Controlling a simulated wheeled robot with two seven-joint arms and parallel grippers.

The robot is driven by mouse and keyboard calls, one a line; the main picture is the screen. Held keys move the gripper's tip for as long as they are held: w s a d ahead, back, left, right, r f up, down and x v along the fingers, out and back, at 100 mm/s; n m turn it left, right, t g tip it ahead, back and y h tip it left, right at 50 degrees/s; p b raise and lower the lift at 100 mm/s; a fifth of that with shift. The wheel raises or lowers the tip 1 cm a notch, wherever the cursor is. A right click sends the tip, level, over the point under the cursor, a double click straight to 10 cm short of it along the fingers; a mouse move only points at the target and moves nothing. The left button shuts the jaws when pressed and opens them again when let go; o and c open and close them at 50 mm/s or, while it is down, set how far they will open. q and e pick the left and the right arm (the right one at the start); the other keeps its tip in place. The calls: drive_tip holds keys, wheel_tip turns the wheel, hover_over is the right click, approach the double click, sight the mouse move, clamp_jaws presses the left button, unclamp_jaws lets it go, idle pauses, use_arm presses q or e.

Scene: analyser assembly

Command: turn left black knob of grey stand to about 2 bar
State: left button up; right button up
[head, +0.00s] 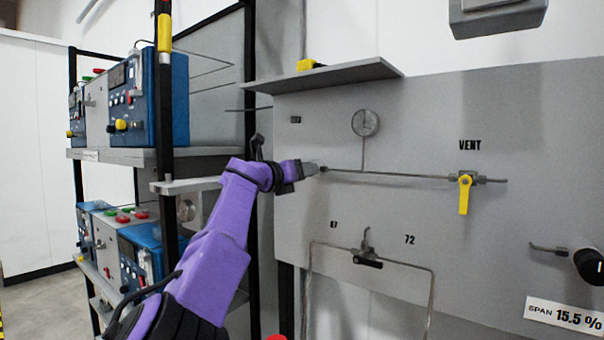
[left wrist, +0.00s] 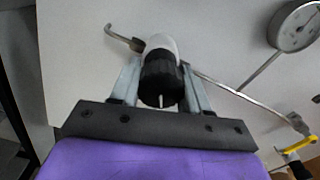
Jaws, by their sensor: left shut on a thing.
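The grey stand's upright panel (head: 420,110) fills the right half of the head view. My left gripper (head: 312,168) is at the left end of the panel's upper pipe. In the left wrist view, the black knob (left wrist: 159,80) with a pale body behind it sits between the fingers of my left gripper (left wrist: 162,85), which is shut on it. In the head view the gripper mostly hides this knob. A round gauge (head: 365,122) stands above the pipe and also shows in the left wrist view (left wrist: 297,25). Its reading is too small to tell. My right gripper is not in view.
A yellow valve handle (head: 465,194) hangs under the VENT label. A small black handle (head: 368,262) is on the lower pipe, and another black knob (head: 588,265) is at far right. A shelf (head: 325,75) juts out above. A rack with blue instruments (head: 168,100) stands left.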

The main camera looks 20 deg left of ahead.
use_arm(q)
drive_tip(key=o, duration=0.8)
drive_tip(key=shift+w+d+f, duration=0.1)
drive_tip(key=shift+f, duration=0.3)
drive_tip(key=shift+c, duration=0.2)
drive_tip(key=shift+o, duration=1.2)
drive_tip(key=shift+r, duration=0.2)
drive_tip(key=b+v, duration=1)
drive_tip(key=shift+s, duration=0.35)
